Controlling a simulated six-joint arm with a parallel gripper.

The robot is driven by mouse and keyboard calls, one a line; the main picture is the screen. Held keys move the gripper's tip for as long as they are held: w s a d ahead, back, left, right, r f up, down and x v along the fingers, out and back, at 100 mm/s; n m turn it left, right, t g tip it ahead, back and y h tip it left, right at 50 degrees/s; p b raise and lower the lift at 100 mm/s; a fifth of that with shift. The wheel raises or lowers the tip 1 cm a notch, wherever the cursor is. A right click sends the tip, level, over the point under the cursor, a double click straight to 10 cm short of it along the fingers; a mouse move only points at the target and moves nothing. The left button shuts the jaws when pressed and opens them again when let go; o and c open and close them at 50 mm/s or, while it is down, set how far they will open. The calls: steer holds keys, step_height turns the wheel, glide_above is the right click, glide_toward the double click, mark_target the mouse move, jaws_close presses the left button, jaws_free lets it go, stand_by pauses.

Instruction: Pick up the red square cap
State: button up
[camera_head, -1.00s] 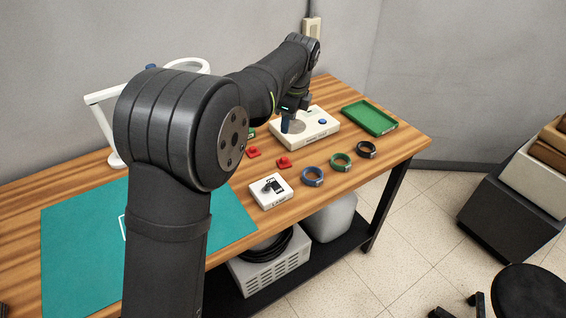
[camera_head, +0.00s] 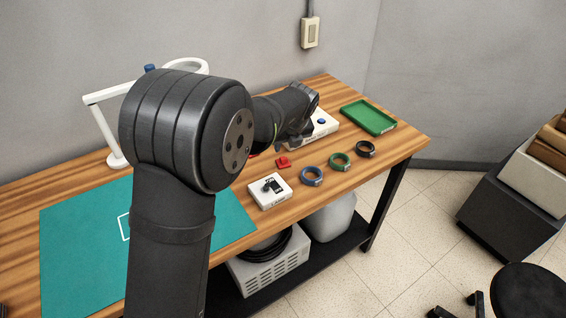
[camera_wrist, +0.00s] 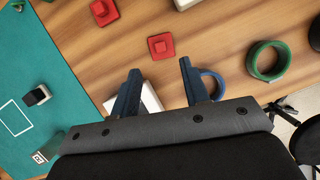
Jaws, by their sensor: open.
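Two red caps show in the wrist view. One red cap (camera_wrist: 160,46) lies on the bare wood, just beyond and between my fingertips. The other red cap (camera_wrist: 104,10) lies further up and left. Both have squarish bases with a raised middle; I cannot tell which is the square cap. In the head view, one red cap (camera_head: 283,162) lies in the open behind the white box, and the other is almost hidden by my arm. My gripper (camera_wrist: 160,66) is open and empty, above the table.
A white box (camera_head: 270,192) stands in front of the caps. The blue ring (camera_head: 312,176), green ring (camera_head: 340,162) and black ring (camera_head: 366,149) lie to the right. A white device (camera_head: 324,124) and green tray (camera_head: 369,117) are behind. A green mat (camera_head: 75,240) covers the left.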

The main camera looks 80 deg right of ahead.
mark_target(283, 158)
steer(key=x, duration=0.8)
steer(key=shift+a+f, duration=0.1)
steer(key=shift+f, duration=0.05)
jaws_close()
